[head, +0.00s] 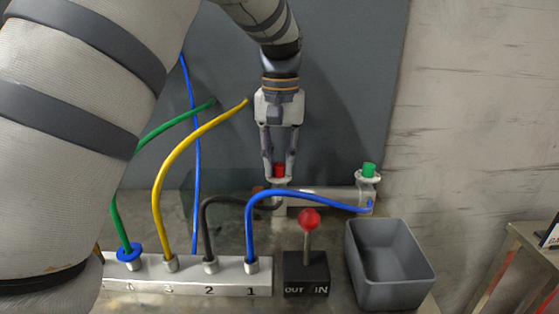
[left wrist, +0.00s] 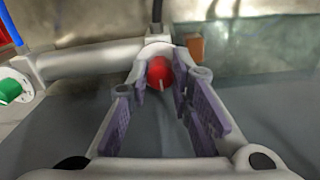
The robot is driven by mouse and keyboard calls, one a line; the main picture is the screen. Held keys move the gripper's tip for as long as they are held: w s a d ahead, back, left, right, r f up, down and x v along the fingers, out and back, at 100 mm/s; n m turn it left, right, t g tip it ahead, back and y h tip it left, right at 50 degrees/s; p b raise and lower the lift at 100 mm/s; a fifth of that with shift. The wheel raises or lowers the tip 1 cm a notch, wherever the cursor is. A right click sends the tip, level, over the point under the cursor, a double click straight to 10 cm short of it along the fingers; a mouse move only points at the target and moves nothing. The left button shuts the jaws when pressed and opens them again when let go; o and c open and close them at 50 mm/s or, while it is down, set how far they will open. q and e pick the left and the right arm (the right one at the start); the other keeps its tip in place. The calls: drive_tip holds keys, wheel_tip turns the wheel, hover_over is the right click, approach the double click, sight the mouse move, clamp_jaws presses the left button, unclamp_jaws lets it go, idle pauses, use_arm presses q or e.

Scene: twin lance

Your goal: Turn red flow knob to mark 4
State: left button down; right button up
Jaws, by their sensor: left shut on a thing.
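The red flow knob (head: 280,170) sits on top of a grey cylinder fitting in the head view. My left gripper (head: 279,172) points down over it, with a fingertip on each side. In the left wrist view the red knob (left wrist: 159,73) lies between the far ends of the purple-padded fingers (left wrist: 160,85). A pale line shows on the knob. The gripper is shut on the knob. The number marks around the knob cannot be read in either view. My right gripper is not in view.
A green knob (head: 369,169) stands at the cylinder's right end. Blue, yellow, green and black hoses rise from a numbered manifold (head: 190,276). A red-ball lever (head: 309,218) stands on a black OUT/IN box. A grey bin (head: 388,262) stands at the right.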

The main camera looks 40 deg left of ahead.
sight(279, 165)
use_arm(q)
drive_tip(key=m, duration=0.5)
drive_tip(key=shift+m, duration=2.6)
drive_tip(key=c, duration=1.4)
unclamp_jaws()
drive_tip(key=shift+a, duration=0.1)
wheel_tip(279, 165, up, 12)
